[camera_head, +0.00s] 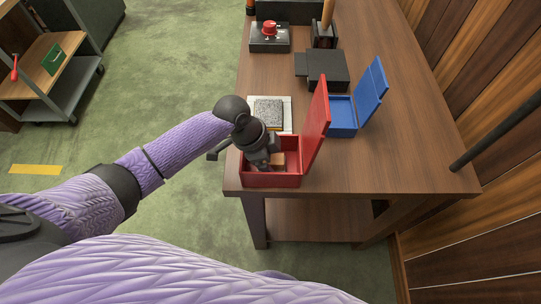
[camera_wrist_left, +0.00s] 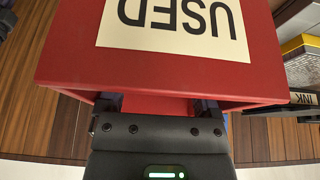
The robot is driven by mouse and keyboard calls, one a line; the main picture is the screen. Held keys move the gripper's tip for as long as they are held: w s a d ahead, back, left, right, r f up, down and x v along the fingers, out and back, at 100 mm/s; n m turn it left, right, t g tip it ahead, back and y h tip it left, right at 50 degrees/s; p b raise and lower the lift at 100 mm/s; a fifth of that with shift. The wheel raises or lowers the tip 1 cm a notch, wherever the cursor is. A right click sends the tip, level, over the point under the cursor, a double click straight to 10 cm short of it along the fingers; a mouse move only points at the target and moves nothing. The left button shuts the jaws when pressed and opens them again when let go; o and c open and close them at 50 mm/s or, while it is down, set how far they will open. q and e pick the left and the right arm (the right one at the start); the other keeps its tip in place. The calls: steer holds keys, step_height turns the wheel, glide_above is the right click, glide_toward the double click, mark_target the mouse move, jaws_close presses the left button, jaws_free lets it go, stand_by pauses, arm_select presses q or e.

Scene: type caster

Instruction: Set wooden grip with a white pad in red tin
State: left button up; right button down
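The red tin (camera_head: 262,180) sits at the near left corner of the table with its lid (camera_head: 317,125) standing open on the right. In the left wrist view its wall (camera_wrist_left: 60,60) carries an upside-down label reading USED. My left gripper (camera_wrist_left: 156,106) reaches down into the tin; its two fingers stand wide apart, with the red inside showing between them. A light wooden piece (camera_head: 277,158), likely the wooden grip, shows in the tin beside the gripper in the head view. Its white pad is hidden. My right gripper is not in view.
A blue tin (camera_head: 342,117) with its lid open stands behind the red one. A grey-topped ink pad (camera_head: 268,112) lies behind the gripper. A black box (camera_head: 325,69) and a red-knobbed device (camera_head: 270,35) stand farther back.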

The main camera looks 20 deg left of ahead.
arm_select(q)
steer(key=shift+r, duration=0.25)
steer(key=p+v, duration=0.4)
steer(key=v, duration=0.8)
steer(key=shift+f, duration=0.1)
stand_by(0.6)
